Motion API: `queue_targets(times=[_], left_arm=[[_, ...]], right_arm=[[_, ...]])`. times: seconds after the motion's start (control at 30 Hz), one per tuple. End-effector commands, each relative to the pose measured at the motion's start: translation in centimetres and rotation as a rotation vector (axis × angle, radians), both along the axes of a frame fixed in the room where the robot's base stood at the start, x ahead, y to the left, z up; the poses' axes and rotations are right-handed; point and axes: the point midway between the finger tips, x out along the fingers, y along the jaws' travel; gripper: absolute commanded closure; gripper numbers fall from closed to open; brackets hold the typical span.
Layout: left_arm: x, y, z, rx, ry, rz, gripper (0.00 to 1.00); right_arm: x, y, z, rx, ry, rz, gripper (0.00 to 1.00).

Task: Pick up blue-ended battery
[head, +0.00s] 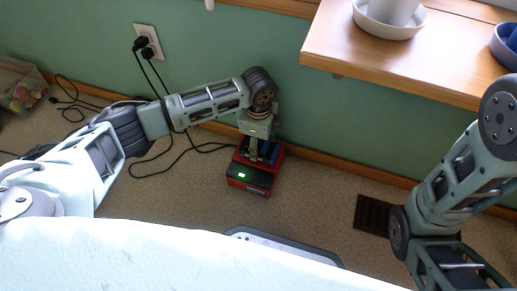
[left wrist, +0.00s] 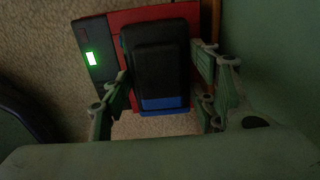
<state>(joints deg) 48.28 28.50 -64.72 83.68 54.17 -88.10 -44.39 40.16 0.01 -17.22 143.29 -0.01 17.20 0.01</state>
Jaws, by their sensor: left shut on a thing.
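The blue-ended battery (left wrist: 158,62) is a black block with a blue end, seen in the left wrist view. It sits at the red and black charger (head: 250,178), which stands on the floor by the wall. My left gripper (left wrist: 162,95) reaches down over the charger, with one finger on each side of the battery, and is shut on it. In the head view the gripper (head: 254,150) hides much of the battery. I cannot tell whether the battery is clear of the charger. My right arm shows at the right, but its gripper is out of view.
A green light (left wrist: 92,58) glows on the charger. Black cables run over the floor to a wall outlet (head: 148,42). A wooden shelf (head: 400,62) juts out at the upper right. A dark floor vent (head: 372,215) lies right of the charger. A clear bin (head: 22,90) stands far left.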

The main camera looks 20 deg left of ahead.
Motion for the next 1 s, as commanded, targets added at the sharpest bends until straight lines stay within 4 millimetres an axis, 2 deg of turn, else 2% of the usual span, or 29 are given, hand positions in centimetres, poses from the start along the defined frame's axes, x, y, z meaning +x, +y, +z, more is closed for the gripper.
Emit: queue_targets(times=[0.17, 0.37, 0.53, 0.77, 0.9, 1.0], left_arm=[[0.1, 0.0, 0.1, -0.001, -0.002, 0.000, 0.88], [0.0, 0.0, 0.1, -0.001, -0.002, 0.000, 0.88], [0.1, -0.1, 0.9, -0.001, -0.002, -0.001, 0.88], [0.1, -0.1, 3.9, -0.002, -0.003, -0.001, 0.88], [0.1, 0.0, 6.3, -0.001, -0.002, 0.000, 0.88], [0.1, -0.1, 7.7, -0.001, -0.002, 0.000, 0.88]], right_arm=[[0.0, 0.0, 0.0, 0.000, 0.000, 0.000, 0.00], [0.0, 0.0, 0.0, 0.000, 0.001, 0.000, 0.00], [0.1, 0.0, 0.7, 0.000, 0.002, 0.000, 0.00], [0.1, 0.0, 3.2, 0.000, 0.001, -0.001, 0.00], [1.9, -0.1, 3.7, 0.002, 0.050, 0.000, 0.00], [3.2, -0.2, 3.3, 0.004, 0.087, 0.002, 0.00]])
